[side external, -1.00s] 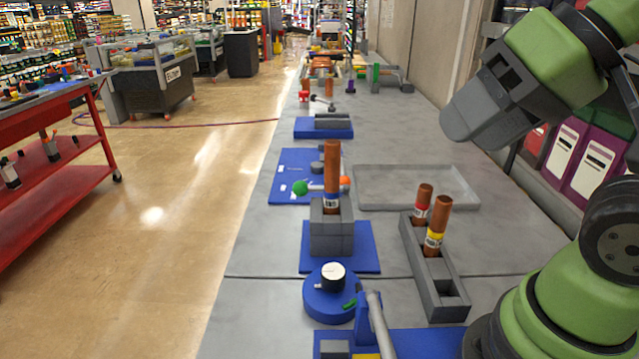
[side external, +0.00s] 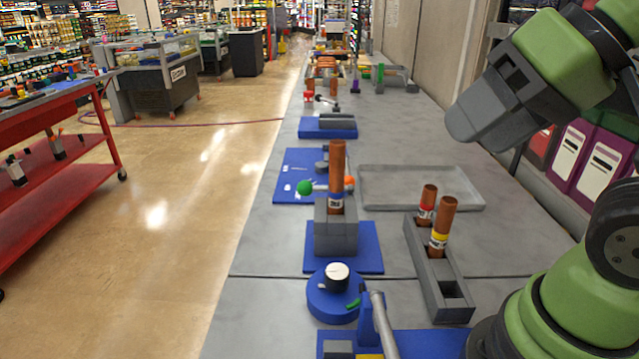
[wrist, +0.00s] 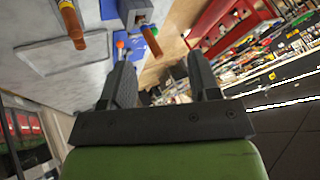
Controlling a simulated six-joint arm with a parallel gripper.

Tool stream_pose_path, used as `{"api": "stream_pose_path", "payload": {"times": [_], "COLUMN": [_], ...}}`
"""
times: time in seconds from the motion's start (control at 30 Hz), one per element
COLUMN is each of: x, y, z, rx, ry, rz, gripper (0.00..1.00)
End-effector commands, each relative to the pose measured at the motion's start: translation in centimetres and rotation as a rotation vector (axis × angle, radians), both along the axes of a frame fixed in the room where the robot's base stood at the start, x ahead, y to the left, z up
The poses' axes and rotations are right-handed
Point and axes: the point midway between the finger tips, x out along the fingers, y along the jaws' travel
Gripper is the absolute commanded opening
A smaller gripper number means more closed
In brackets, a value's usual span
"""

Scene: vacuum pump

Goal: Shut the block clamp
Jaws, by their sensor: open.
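At the near edge of the bench, a blue-based fixture (side external: 425,344) carries an upright grey lever (side external: 383,325), a grey block (side external: 338,347) and a yellow piece (side external: 369,356). It looks like the block clamp, but its lower part is cut off by the frame. The lever stands raised and tilted, apart from the grey block. My gripper (wrist: 160,62) is open and empty in the wrist view, with its two dark fingers well apart. In the side view its grey body is high at the right, above the bench and away from the fixture; the fingertips cannot be made out there.
A blue round dial base (side external: 333,292) stands just behind the fixture. Farther back, a grey block holder (side external: 335,238) holds an upright brown tube (side external: 337,175). A grey rack (side external: 439,278) holds two brown tubes. A shallow grey tray (side external: 420,207) lies behind the rack.

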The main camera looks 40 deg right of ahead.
Motion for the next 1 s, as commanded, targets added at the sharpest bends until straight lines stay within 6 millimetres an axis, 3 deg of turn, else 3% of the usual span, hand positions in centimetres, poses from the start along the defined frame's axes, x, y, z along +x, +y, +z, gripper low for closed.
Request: {"api": "stream_pose_path", "payload": {"times": [0.17,0.27,0.4,0.57,0.77,1.0], "x": [1.1,3.3,8.1,14.0,21.1,27.4], "y": [-0.1,-0.3,-0.7,-1.1,-1.6,-2.2], "z": [0.7,1.7,2.7,2.3,-1.0,-7.6], "rx": [0.035,0.097,0.21,0.321,0.43,0.533], "ry": [0.034,0.099,0.215,0.324,0.401,0.384], "rz": [-0.058,-0.177,-0.438,-0.775,-1.225,-1.754], "gripper": [0.6,0.6,0.6,0.6,0.6,0.6]}}
